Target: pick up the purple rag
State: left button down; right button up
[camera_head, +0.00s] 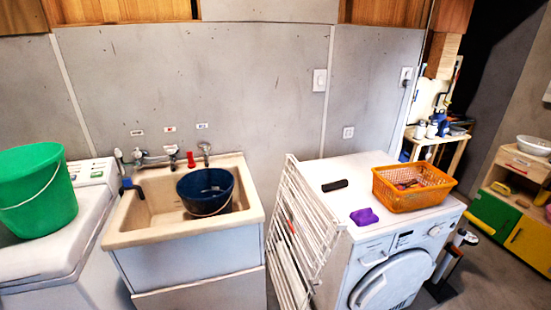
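The purple rag (364,217) lies crumpled on top of the white front-loading washing machine (345,247), close to its front edge. It sits left of the orange basket and in front of a dark object, apart from both. Nothing covers it. Neither of my grippers shows in the head view.
An orange basket (415,201) holding small items and a dark brush-like object (334,185) share the machine top. A white folding rack (291,240) leans at its left side. A sink (137,226) with a dark blue bucket (205,192) and a green bucket (37,190) stand left.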

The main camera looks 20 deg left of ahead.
aim_at(363, 217)
jog(key=i+l+z, duration=0.1)
jog(key=z, duration=0.3)
jog(key=i+z, duration=0.55)
jog(key=z, duration=0.25)
